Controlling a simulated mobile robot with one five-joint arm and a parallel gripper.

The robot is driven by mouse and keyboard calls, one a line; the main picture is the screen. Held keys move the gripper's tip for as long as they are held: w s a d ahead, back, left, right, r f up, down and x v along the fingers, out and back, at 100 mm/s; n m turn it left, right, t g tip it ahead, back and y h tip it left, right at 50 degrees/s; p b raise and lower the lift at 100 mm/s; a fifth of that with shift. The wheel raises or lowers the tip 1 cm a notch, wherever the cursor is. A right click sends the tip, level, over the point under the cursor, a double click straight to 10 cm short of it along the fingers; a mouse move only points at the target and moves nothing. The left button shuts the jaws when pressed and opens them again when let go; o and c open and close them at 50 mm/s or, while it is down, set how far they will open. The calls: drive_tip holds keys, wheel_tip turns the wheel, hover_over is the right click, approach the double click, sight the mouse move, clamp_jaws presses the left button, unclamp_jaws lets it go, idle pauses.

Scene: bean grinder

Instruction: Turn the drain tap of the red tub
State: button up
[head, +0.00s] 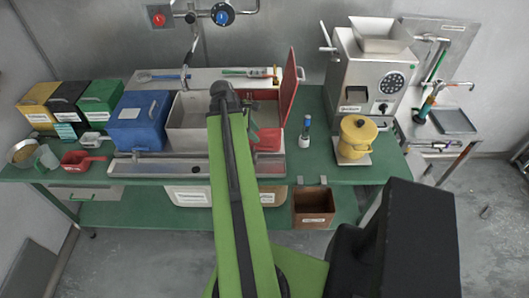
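The red tub (290,88) stands right of the middle of the green bench, behind my green arm. Its red lid is raised at the right side. A red part (267,139) shows low at its front, just right of my arm. My arm covers much of the tub's left side and front. I cannot make out the drain tap. My arm rises from the bottom to a dark elbow in front of the sinks. My gripper is hidden behind the arm, so its fingers do not show.
A blue box (138,122) and a grey sink (192,115) stand left of the tub. To the right are a small bottle (305,131), a yellow pot (356,137) and a steel grinder (372,80). A brown box (313,207) sits below the bench front. Floor shows in front.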

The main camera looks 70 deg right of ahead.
sight(264, 148)
drive_tip(key=b+x, duration=0.7)
drive_tip(key=x, duration=0.3)
drive_tip(key=shift+r, duration=0.1)
clamp_jaws()
idle(1.0)
